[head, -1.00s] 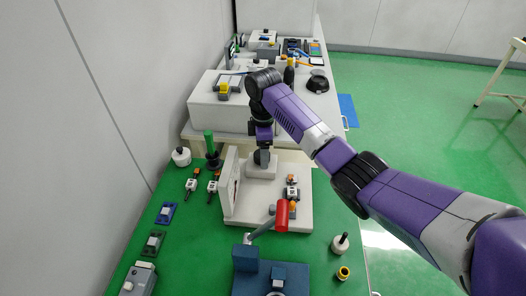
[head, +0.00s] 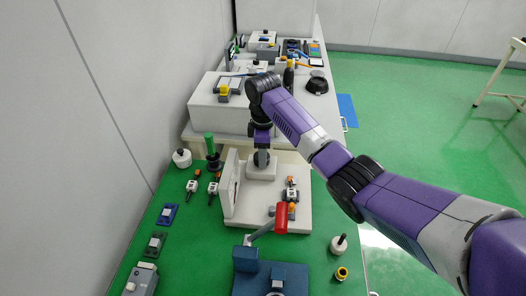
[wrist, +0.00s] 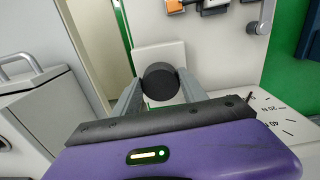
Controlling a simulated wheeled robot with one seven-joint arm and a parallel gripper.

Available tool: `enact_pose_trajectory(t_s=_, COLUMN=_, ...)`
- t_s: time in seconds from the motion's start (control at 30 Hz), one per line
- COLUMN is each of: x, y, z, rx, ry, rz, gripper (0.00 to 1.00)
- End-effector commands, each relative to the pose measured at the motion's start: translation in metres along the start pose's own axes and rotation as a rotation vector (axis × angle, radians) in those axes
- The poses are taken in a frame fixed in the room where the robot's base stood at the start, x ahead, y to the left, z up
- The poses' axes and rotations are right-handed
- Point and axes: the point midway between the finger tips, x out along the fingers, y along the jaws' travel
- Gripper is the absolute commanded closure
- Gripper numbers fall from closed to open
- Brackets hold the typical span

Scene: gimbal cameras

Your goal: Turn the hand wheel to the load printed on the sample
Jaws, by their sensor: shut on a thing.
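My gripper (head: 262,160) points down over the rear of a white test stand (head: 300,218) on the green bench. In the wrist view its two grey fingers (wrist: 160,92) are shut on the sides of a dark round hand wheel (wrist: 161,82) above a pale block. An upright white dial plate (head: 229,185) stands left of it. An orange, white and dark sample assembly (head: 292,193) sits on the stand; no printed load is readable.
A red-handled lever on a blue fixture (head: 245,258) stands in front of the stand. Small white-and-orange parts (head: 213,187) and a green-topped post (head: 210,145) are on the left. A large white box (head: 215,108) stands behind on another bench.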

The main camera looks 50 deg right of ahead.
Motion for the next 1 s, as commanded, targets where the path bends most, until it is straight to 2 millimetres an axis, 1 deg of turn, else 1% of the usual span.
enact_pose_trajectory(t_s=0.03, x=-0.0041, y=-0.0015, z=-0.001, rx=0.033, ry=0.001, rz=-0.003, gripper=0.91)
enact_pose_trajectory(t_s=0.5, x=-0.0034, y=-0.0025, z=-0.0015, rx=0.393, ry=0.001, rz=-0.002, gripper=0.91)
enact_pose_trajectory(t_s=0.7, x=-0.0023, y=-0.0024, z=-0.0014, rx=0.494, ry=0.001, rz=-0.001, gripper=0.91)
enact_pose_trajectory(t_s=1.0, x=-0.0012, y=-0.0023, z=-0.0014, rx=0.556, ry=0.001, rz=0.0, gripper=0.91)
